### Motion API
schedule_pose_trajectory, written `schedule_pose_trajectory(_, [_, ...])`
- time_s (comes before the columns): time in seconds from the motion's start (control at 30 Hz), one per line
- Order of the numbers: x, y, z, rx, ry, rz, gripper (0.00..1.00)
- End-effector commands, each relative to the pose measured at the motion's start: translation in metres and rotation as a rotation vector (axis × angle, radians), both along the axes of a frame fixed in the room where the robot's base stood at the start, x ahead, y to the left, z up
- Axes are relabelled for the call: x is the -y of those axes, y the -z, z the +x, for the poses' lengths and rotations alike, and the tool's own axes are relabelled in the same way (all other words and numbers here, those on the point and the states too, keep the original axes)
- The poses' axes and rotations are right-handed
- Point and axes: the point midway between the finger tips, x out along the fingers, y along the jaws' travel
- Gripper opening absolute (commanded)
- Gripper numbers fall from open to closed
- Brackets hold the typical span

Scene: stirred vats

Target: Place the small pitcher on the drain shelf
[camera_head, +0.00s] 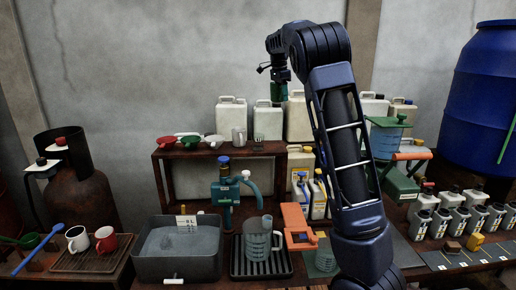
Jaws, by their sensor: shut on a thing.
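My gripper (277,77) hangs high at the top centre, well above the back shelf and its jugs. It points down and is shut on a small dark green thing, which looks like the small pitcher (279,94). Its shape and handle are too small to make out. The black ribbed rack (262,272) at the front centre looks like the drain shelf. A larger clear grey graduated jug (257,241) stands upright on it. My gripper is far above and behind this rack.
A grey basin (177,268) stands left of the rack. A teal pump or tap (226,188) stands behind. The raised shelf (205,152) holds scoops and cups.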

Motion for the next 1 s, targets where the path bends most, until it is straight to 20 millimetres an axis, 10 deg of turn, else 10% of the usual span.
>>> schedule_pose_trajectory(1.0, [-0.001, 0.168, -0.001, -0.002, -0.002, -0.001, 0.11])
